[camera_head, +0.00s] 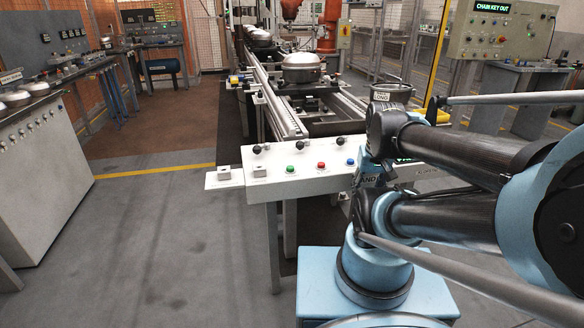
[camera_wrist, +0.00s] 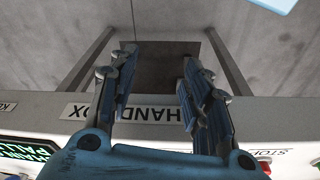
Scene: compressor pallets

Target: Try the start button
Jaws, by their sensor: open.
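A white control panel (camera_head: 262,185) at the front of the conveyor line carries a green button (camera_head: 291,169), a red button (camera_head: 321,166) and a blue button (camera_head: 350,162) in a row. The green one is probably the start button; its label is too small to read. My gripper (camera_wrist: 159,55) is open and empty in the wrist view, its fingers apart over the front edge of the panel near a HAND BOX label (camera_wrist: 150,112). The red button shows at the lower right there (camera_wrist: 264,165). In the head view my arm mostly hides the gripper, right of the buttons.
Black knobs (camera_head: 257,149) stand behind the buttons. A green-lit display (camera_wrist: 28,153) sits on the panel, left in the wrist view. A silver compressor (camera_head: 302,68) rests on the conveyor. A grey cabinet (camera_head: 50,165) stands left, with clear floor between (camera_head: 160,240).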

